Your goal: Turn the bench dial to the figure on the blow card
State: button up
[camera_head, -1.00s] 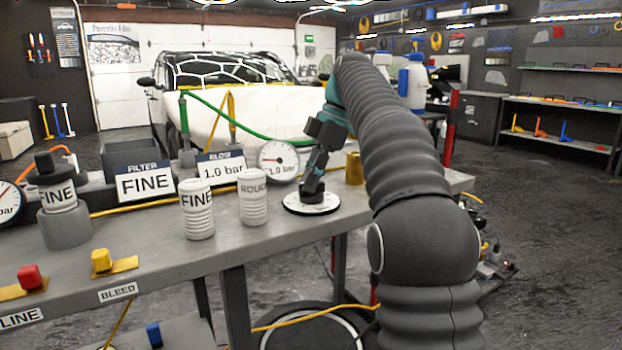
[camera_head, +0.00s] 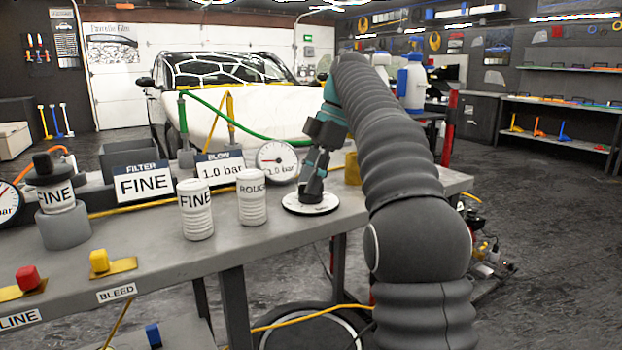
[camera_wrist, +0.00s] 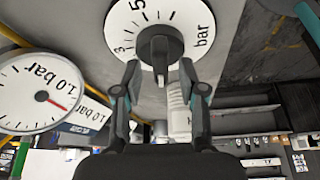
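The bench dial (camera_head: 298,208) is a white disc lying at the right end of the bench. In the wrist view its face (camera_wrist: 202,16) shows "3", "5" and "bar", with a dark knob (camera_wrist: 160,46) in the middle. My gripper (camera_wrist: 160,68) is open, with one finger on each side of the knob's raised bar and a gap to the bar. In the head view my gripper (camera_head: 312,192) points down close over the dial and hides its knob. The blow card (camera_head: 220,170) reads "1.0 bar". It also shows in the wrist view (camera_wrist: 85,119).
A round gauge (camera_head: 276,161) with a red needle stands behind the dial. FINE (camera_head: 195,210) and ROUGH (camera_head: 252,198) white canisters stand left of the dial. A brass block (camera_head: 352,168) is close behind my gripper. The filter card (camera_head: 143,182) reads "FINE".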

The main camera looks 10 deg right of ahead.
jog(key=shift+a, duration=0.1)
dwell(0.3)
jog(key=m+t, duration=0.1)
jog(key=m, duration=0.3)
jog(key=shift+m+t, duration=0.4)
jog(key=m+t, duration=0.1)
jog(key=m, duration=0.1)
jog(key=m+h, duration=0.1)
jog(key=m, duration=0.2)
jog(key=shift+t, duration=0.4)
jog(key=m, duration=0.2)
jog(key=m+t+h, duration=0.1)
jog(key=m, duration=0.2)
jog(key=shift+h, duration=0.3)
jog(key=m+h, duration=0.1)
jog(key=m, duration=0.1)
jog(key=m+h, duration=0.1)
jog(key=m, duration=0.2)
jog(key=shift+w+t, duration=0.1)
jog(key=shift+t, duration=0.2)
jog(key=v, duration=1.3)
jog(key=s+f, duration=1.1)
jog(key=f, duration=0.3)
jog(key=s+f+t, duration=0.1)
jog(key=s+f, duration=1.1)
jog(key=f, duration=0.2)
jog(key=shift+s+d+f, duration=0.15)
jog(key=shift+d+f, duration=0.1)
